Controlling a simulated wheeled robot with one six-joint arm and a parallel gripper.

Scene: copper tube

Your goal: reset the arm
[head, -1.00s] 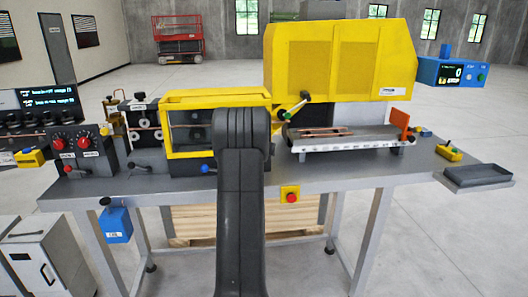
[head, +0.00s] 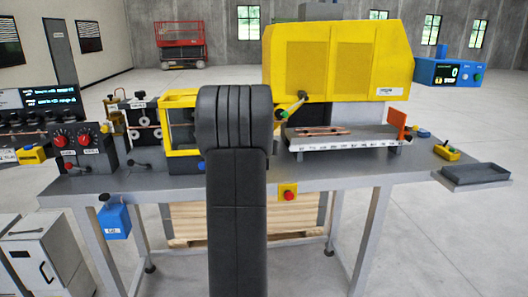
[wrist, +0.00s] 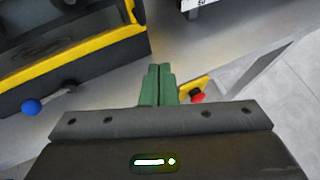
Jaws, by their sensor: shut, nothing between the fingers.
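My gripper (wrist: 158,84) shows in the wrist view, its two green fingers together with nothing between them. It is above the bench's front edge, with the red button on its yellow box (wrist: 195,92) just right of the fingertips in the picture. In the head view my dark arm stands upright in front of the bench and hides the gripper. Copper tube pieces (head: 322,131) lie on the white measuring tray (head: 345,143) under the yellow machine cover, apart from my arm.
The grey bench (head: 410,170) spans the view. A yellow-framed machine (head: 180,98) stands behind my arm to the left. The yellow cover (head: 340,60) rises at the right. A blue-knobbed lever (wrist: 32,106) sticks out at left. A dark tray (head: 475,174) sits at the bench's right end.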

